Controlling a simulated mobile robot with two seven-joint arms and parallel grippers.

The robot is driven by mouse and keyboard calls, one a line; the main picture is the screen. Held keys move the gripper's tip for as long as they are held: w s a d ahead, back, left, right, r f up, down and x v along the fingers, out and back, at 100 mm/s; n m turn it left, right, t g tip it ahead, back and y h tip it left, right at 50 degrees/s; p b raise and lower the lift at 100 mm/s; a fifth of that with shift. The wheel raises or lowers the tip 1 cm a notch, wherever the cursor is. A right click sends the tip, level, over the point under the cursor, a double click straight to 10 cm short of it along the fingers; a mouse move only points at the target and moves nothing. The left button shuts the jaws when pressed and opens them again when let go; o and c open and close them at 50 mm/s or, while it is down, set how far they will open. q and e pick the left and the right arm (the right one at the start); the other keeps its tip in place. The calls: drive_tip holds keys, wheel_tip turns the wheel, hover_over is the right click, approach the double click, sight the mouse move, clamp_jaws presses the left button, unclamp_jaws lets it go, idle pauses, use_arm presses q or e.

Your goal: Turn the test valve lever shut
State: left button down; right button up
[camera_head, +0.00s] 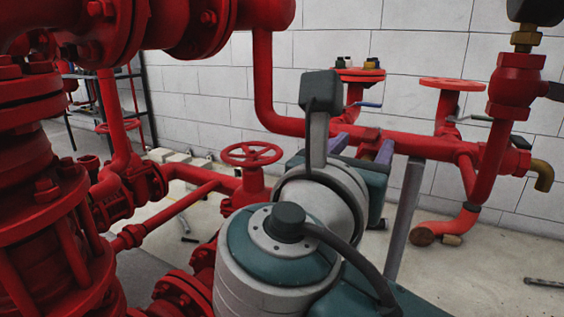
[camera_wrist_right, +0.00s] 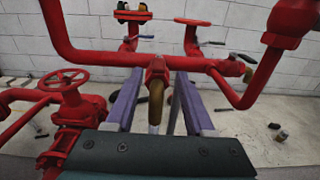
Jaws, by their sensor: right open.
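My right gripper (camera_head: 362,146) is open, its two purple fingers pointing away toward the horizontal red pipe (camera_head: 410,146). In the right wrist view the fingers (camera_wrist_right: 157,98) stand to either side of a brass spout (camera_wrist_right: 156,103), which hangs from a red fitting (camera_wrist_right: 157,70). Nothing is gripped. I cannot tell which is the test valve lever. My left gripper is out of view.
Large red flanged pipes (camera_head: 40,215) fill the left side. A red handwheel (camera_head: 251,154) stands left of my right arm, and another (camera_head: 449,84) stands at the back. A thick red riser (camera_head: 512,85) is at the right. The floor (camera_head: 480,270) at the lower right is mostly clear.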

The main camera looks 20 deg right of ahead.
sight(374, 127)
drive_tip(key=shift+w+d+f, duration=0.1)
drive_tip(key=shift+w+d, duration=0.2)
drive_tip(key=shift+w, duration=0.1)
drive_tip(key=b+x, duration=0.2)
drive_tip(key=x, duration=0.5)
drive_tip(key=shift+w+d, duration=0.15)
drive_tip(key=shift+d, duration=0.05)
drive_tip(key=shift+b+x, duration=0.4)
drive_tip(key=shift+x, duration=0.35)
clamp_jaws()
